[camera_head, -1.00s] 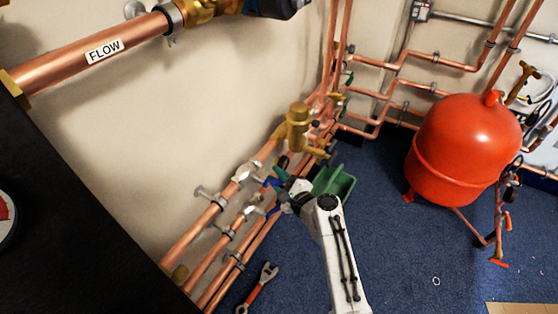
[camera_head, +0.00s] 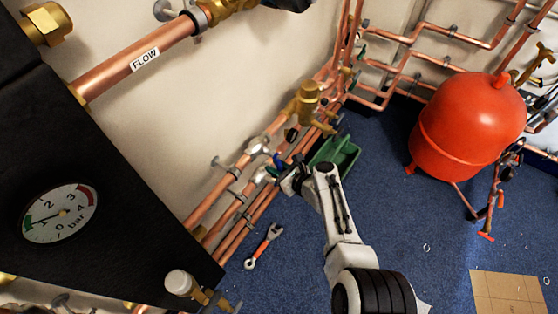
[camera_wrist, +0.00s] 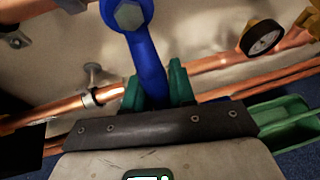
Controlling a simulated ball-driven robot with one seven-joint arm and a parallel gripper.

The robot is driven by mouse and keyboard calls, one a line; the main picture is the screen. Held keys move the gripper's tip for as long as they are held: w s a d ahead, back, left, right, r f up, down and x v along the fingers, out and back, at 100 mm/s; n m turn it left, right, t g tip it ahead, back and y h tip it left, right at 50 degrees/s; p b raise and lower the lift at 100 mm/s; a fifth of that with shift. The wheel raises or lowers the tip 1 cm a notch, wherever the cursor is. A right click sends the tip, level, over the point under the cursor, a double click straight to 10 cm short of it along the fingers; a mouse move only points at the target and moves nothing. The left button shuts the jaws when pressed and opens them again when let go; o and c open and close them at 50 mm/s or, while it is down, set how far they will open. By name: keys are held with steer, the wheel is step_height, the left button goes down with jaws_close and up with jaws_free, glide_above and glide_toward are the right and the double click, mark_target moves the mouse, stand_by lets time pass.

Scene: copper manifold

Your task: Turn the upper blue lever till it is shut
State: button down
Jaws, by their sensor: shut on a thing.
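In the wrist view a blue lever (camera_wrist: 147,58) hangs from a hex bolt at the top of the picture, and its lower end lies between the green fingers of my gripper (camera_wrist: 158,88). The fingers are closed on it. In the head view my gripper (camera_head: 284,172) is at the wall pipes, with the upper blue lever (camera_head: 278,160) small beside it. The silvery valve body (camera_head: 258,145) sits on the upper pipe, left of the lever. A second valve (camera_head: 262,175) sits on the pipe below, partly hidden by my gripper.
Copper pipes (camera_head: 205,212) run along the wall. A green tray (camera_head: 338,152) lies on the floor right of my gripper. An orange-handled wrench (camera_head: 264,246) lies below. A red tank (camera_head: 468,130) stands at right. A black cabinet with a gauge (camera_head: 60,212) fills the left.

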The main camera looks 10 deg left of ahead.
steer(key=shift+s+a+f+m+g, duration=0.15)
steer(key=shift+s+m+g, duration=0.15)
steer(key=shift+s+m, duration=0.15)
steer(key=shift+s+f, duration=0.1)
steer(key=shift+s, duration=0.05)
steer(key=c, duration=1)
jaws_free()
steer(key=shift+c, duration=0.2)
steer(key=shift+d+r+p, duration=0.3)
steer(key=shift+r+p, duration=0.15)
steer(key=shift+p, duration=0.3)
steer(key=p+v, duration=0.8)
steer(key=v, duration=0.2)
steer(key=shift+f, duration=0.25)
